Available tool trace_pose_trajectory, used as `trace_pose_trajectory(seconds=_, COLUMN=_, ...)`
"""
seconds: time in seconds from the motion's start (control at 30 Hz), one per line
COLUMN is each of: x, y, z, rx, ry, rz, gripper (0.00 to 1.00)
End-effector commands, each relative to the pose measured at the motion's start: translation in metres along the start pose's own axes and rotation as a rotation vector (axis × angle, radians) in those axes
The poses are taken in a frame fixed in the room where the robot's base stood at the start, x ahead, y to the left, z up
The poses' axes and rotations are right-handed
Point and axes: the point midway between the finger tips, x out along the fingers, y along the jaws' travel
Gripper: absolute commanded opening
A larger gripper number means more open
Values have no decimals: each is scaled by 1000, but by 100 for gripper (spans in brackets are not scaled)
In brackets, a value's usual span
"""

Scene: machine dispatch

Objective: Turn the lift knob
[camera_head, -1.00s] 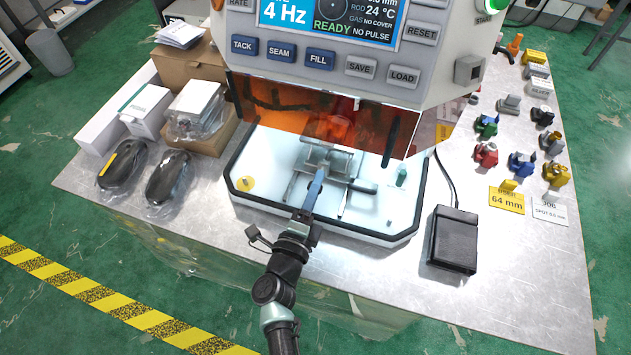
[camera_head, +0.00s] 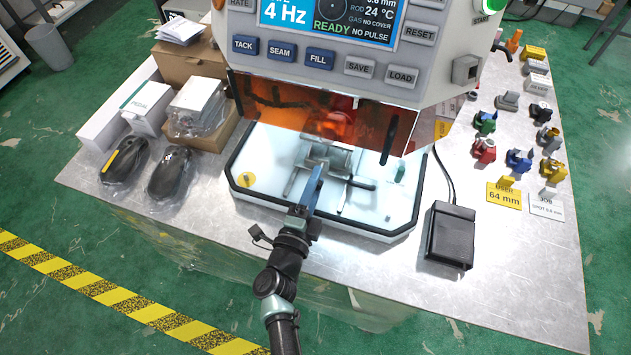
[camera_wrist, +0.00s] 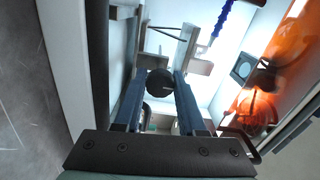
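A round black knob (camera_wrist: 160,83), which looks like the lift knob, shows in the wrist view. It sits between the tips of the two blue fingers of my gripper (camera_wrist: 161,76) and about fills the gap. I cannot tell whether the fingers press on it or stand just clear. In the head view my gripper (camera_head: 318,172) reaches over the front rim into the white welding chamber (camera_head: 265,205). It is at the front of the grey metal fixture (camera_head: 340,160). The knob is hidden there behind the gripper.
The orange shield (camera_head: 305,110) hangs above and behind the gripper. A blue jointed hose (camera_wrist: 221,20) is near the fixture. The black pedal (camera_head: 451,235) lies to the right, with coloured parts (camera_head: 521,160) beyond. Wrapped black items (camera_head: 168,178) and boxes are at the left.

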Motion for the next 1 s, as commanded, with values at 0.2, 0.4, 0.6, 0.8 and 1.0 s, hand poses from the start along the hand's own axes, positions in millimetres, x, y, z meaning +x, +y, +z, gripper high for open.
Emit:
trace_pose_trajectory(seconds=0.2, x=0, y=-1, z=0, rx=1, ry=0, rz=-1, gripper=69)
trace_pose_trajectory(seconds=0.4, x=0, y=0, z=0, rx=1, ry=0, rz=0, gripper=69)
trace_pose_trajectory(seconds=0.6, x=-14, y=0, z=0, rx=-1, ry=-1, rz=1, gripper=69)
trace_pose_trajectory(seconds=0.8, x=-54, y=0, z=0, rx=0, ry=-3, rz=2, gripper=69)
trace_pose_trajectory(seconds=1.0, x=-96, y=1, z=0, rx=0, ry=-1, rz=2, gripper=69)
